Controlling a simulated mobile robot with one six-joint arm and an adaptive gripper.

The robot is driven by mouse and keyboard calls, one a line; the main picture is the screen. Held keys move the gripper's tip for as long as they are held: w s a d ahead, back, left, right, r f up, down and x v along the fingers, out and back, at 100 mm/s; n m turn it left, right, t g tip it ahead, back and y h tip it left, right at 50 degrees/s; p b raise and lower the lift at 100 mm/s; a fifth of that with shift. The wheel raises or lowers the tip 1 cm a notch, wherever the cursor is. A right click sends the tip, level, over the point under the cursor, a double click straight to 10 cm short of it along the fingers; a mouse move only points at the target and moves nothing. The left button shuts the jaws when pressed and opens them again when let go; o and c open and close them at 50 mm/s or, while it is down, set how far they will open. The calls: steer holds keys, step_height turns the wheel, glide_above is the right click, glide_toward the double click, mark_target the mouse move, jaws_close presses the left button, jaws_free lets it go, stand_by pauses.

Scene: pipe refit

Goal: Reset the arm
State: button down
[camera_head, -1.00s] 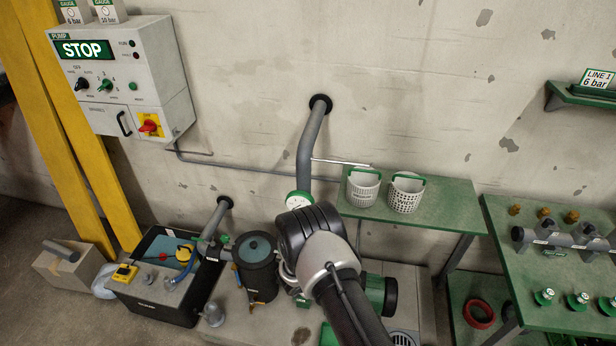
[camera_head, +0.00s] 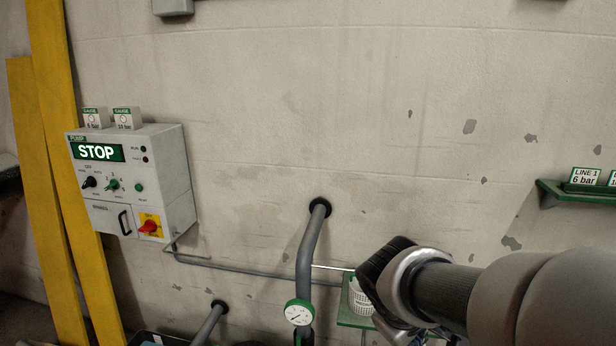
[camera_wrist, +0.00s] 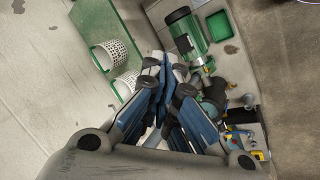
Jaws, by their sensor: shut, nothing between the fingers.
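My gripper (camera_wrist: 160,88) shows in the wrist view with its blue-grey fingers drawn together and nothing between them. It hangs above the floor plant, apart from the things below it. In the head view my arm reaches in from the right edge and its wrist is in front of the green shelf (camera_head: 352,318); the fingers are hidden there. The wrist view shows two white baskets (camera_wrist: 118,52) on the shelf and a green pump motor (camera_wrist: 188,38) beyond the fingertips.
The pump control box (camera_head: 130,180) on the wall reads STOP. A grey pipe (camera_head: 308,250) with a round gauge (camera_head: 299,312) runs down the wall left of my arm. A small green ledge (camera_head: 580,192) holds signs at the right.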

steer(key=s+a+r+m+y, duration=0.1)
steer(key=s+a+m+y, duration=0.1)
steer(key=s, duration=0.7)
steer(key=s+a+r+m+y, duration=0.1)
steer(key=s+m, duration=0.3)
steer(key=s, duration=0.5)
steer(key=shift+a+r+m+y, duration=0.3)
steer(key=shift+a+r+y, duration=0.1)
steer(key=shift+a+r, duration=0.15)
steer(key=shift+s, duration=0.1)
